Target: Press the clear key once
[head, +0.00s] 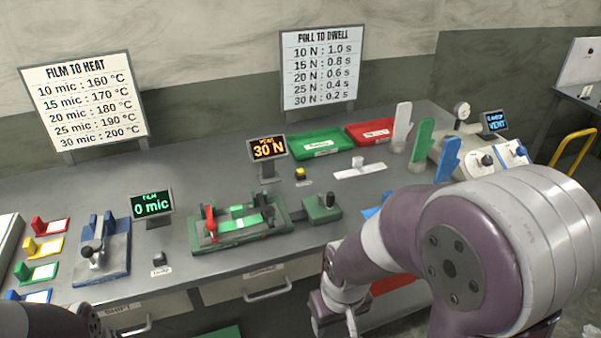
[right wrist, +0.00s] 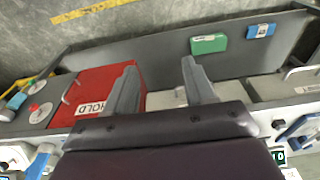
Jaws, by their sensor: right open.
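The small dark key (head: 159,258) I take for the clear key sits near the front of the bench, with a small label in front that is too small to read surely. Behind it a display (head: 152,204) reads "FILM 0 mic". My right gripper (right wrist: 159,63) is open in the right wrist view, its two grey fingers apart with nothing between them. In the head view my right arm reaches down past the bench front, well right of the key; its fingers do not show clearly. My left gripper does not show.
A blue fixture (head: 116,252) stands left of the key, and a green clamp fixture (head: 240,222) stands right of it. A yellow button (head: 300,174) is farther back.

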